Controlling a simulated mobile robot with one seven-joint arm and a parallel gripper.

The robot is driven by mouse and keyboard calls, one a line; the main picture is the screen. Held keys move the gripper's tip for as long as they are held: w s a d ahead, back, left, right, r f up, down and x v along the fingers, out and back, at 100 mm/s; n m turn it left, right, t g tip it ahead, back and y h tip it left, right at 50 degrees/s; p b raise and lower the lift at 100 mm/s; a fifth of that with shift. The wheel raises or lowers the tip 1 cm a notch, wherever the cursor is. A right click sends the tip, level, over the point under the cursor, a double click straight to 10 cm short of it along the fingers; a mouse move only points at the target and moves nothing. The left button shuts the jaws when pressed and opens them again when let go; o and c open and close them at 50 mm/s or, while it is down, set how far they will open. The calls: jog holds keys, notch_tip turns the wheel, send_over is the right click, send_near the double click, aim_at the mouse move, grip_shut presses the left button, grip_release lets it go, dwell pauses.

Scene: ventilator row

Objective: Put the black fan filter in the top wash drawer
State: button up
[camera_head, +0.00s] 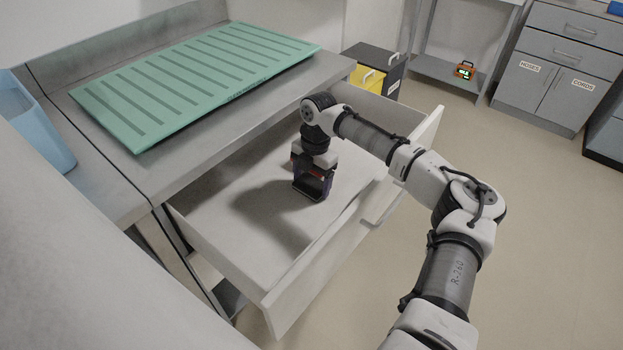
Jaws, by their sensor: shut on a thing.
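The top wash drawer (245,205) is pulled open below the counter, and its pale floor shows. My gripper (312,192) points down inside the drawer, near its middle. It is shut on a small dark thing, which I take to be the black fan filter (316,184). The jaws hide most of the filter, so its shape is unclear. The filter is low over the drawer floor; I cannot tell whether it touches it. No other thing shows in the drawer.
A green slotted mat (200,80) lies on the counter, with a blue container (35,120) at the left. A dark bin with a yellow front (368,80) stands behind the drawer. Grey cabinets (560,65) and a shelf with an orange device (465,70) stand at the back. The floor at right is clear.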

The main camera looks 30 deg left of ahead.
aim_at(315, 180)
jog(key=o, duration=1)
jog(key=shift+o, duration=0.2)
notch_tip(315, 180, up, 12)
jog(key=w+b, duration=0.1)
jog(key=shift+w, duration=0.25)
